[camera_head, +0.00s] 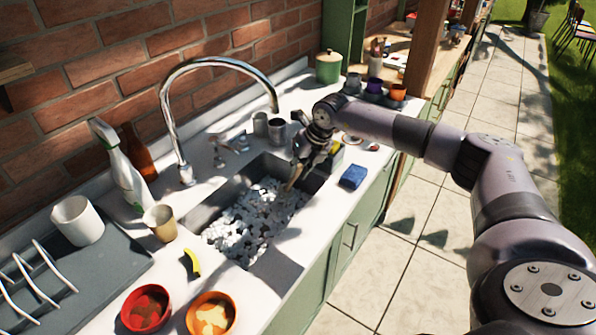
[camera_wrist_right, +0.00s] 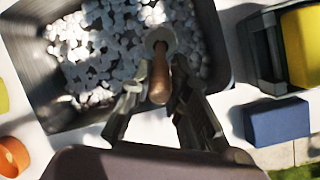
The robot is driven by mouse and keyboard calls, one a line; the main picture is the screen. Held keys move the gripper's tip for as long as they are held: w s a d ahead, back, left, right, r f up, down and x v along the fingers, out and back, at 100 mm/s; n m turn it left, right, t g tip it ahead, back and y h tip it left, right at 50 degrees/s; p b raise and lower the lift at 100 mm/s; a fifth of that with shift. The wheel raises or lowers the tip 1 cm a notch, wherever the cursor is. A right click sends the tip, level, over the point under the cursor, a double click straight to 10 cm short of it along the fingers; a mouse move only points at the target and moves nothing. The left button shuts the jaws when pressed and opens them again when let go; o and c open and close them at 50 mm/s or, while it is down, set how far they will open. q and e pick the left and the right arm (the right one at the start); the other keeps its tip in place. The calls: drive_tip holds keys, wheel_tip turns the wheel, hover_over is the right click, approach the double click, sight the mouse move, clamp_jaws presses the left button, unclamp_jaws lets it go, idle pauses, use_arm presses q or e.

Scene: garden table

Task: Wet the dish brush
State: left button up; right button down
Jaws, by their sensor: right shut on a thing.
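The dish brush (camera_head: 292,180) has a wooden handle and shows over the right end of the sink. In the right wrist view the brush handle (camera_wrist_right: 160,78) points back between my fingers, with its head toward the white foam. My right gripper (camera_head: 300,165) is shut on the brush; its fingers (camera_wrist_right: 163,108) flank the handle. Whether the bristles touch the foam is hidden. The sink (camera_wrist_right: 38,95) is dark grey and filled with white foam lumps (camera_head: 250,215). A chrome faucet (camera_head: 170,118) arches over the sink; I see no water stream. My left gripper is not in view.
A blue sponge (camera_head: 353,176) lies right of the sink, near a yellow item in a dark holder (camera_wrist_right: 300,45). Metal cups (camera_head: 277,131) stand behind. A spray bottle (camera_head: 122,168), beige cup (camera_head: 160,222), red bowl (camera_head: 146,308) and orange bowl (camera_head: 211,314) are left and in front.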

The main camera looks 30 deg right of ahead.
wheel_tip(320, 180, up, 11)
drive_tip(key=p, duration=0.6)
idle(0.7)
